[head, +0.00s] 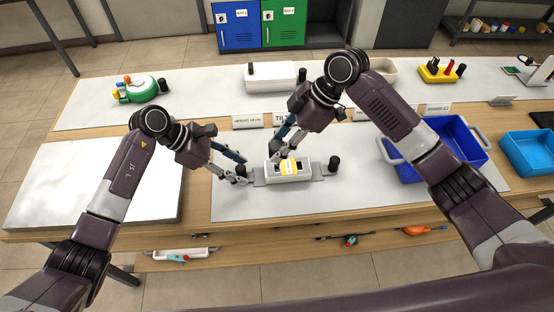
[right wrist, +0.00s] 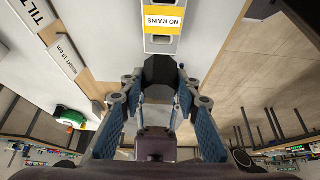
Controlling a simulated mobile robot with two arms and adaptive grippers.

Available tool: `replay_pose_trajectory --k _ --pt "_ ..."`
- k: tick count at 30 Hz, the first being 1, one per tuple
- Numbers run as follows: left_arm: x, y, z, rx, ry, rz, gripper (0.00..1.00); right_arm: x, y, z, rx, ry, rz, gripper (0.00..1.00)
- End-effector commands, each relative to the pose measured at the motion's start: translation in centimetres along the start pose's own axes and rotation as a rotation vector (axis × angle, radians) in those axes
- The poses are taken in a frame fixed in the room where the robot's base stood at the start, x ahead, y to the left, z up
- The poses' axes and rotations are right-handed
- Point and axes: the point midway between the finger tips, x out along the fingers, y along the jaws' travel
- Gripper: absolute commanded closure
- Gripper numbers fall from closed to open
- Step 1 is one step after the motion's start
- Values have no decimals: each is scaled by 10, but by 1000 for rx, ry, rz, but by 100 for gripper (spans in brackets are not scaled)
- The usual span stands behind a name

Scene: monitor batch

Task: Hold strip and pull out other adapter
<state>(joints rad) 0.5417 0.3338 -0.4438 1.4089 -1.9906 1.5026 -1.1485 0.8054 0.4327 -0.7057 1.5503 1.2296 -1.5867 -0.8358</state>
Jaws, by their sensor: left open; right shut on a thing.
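The white socket strip (head: 288,176) with a yellow label lies on a grey plate (head: 318,172) at the middle of the table. In the right wrist view the strip (right wrist: 163,62) shows dark sockets and the words NO MAINS. My right gripper (head: 276,157) is over the strip's left part. In its wrist view the fingers close on a black block-shaped adapter (right wrist: 160,72), in line with the strip; whether it is still seated is hidden.
Another black post (head: 333,163) stands at the plate's right end. A blue bin (head: 462,152) is to the right, under my right arm. A white board (head: 95,185) lies at left. Behind are a white box (head: 272,77) and a green round object (head: 138,90).

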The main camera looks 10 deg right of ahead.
Motion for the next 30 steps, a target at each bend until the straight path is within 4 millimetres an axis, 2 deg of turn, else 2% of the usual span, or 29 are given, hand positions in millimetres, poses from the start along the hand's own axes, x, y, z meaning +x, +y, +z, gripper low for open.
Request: replay_pose_trajectory --k 5,8,21,25,30 --pt "-3 0 0 1 -1 1 59 0 0 0 0 1 0 95" --pt "-12 1 -1 1 2 3 59 0 0 0 0 1 0 95" --pt "-99 1 -1 0 2 2 59 0 0 0 0 1 0 95" --pt "-114 1 -1 0 1 1 59 0 0 0 0 1 0 95" --pt "-120 0 0 -1 0 -1 59 0 0 0 0 1 0 95"
